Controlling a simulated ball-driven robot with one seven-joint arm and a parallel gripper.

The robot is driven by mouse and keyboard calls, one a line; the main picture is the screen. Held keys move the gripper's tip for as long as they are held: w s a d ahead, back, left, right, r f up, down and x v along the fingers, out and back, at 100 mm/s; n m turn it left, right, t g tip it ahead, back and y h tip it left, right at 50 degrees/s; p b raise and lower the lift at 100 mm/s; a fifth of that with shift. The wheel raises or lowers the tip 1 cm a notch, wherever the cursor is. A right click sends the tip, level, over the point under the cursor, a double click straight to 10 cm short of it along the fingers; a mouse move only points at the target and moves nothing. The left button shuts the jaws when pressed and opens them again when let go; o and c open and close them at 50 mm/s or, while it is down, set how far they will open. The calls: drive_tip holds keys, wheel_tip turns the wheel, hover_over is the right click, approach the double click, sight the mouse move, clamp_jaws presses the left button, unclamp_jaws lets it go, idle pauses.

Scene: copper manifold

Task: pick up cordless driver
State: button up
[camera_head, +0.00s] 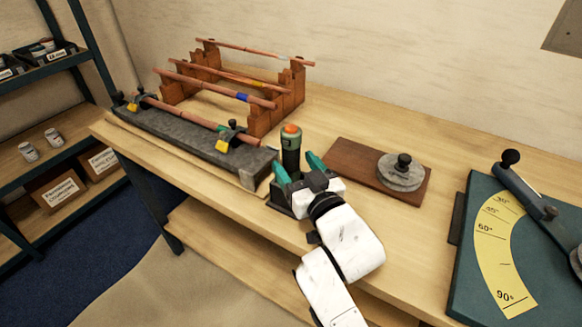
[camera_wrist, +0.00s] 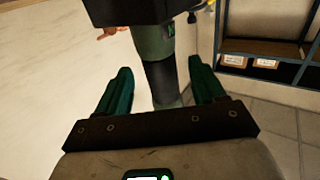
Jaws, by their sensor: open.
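The cordless driver (camera_head: 291,143) stands upright near the bench's front edge, with a dark green body and an orange top. Its lower part is partly hidden behind my gripper (camera_head: 298,167), where a dark block (camera_head: 278,199) shows at its foot. My gripper is open, with one green finger on each side of the driver. In the wrist view the driver's grey-green shaft (camera_wrist: 155,42) runs between the two fingers of my gripper (camera_wrist: 159,70), with a visible gap on both sides. I cannot tell how deep it sits between them.
A grey clamp block (camera_head: 190,137) holding a copper pipe lies left of the driver, with a wooden pipe rack (camera_head: 268,118) behind. A brown board (camera_head: 350,166) with a grey disc (camera_head: 401,172) is at right. A teal angle bender (camera_head: 480,265) is farther right.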

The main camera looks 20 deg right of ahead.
sight(295, 164)
drive_tip(key=w+p, duration=0.1)
drive_tip(key=w, duration=0.2)
drive_tip(key=shift+w+a+r, duration=0.1)
drive_tip(key=shift+w+r, duration=0.05)
drive_tip(key=shift+w, duration=0.6)
drive_tip(key=shift+c, duration=0.4)
drive_tip(key=c, duration=1.1)
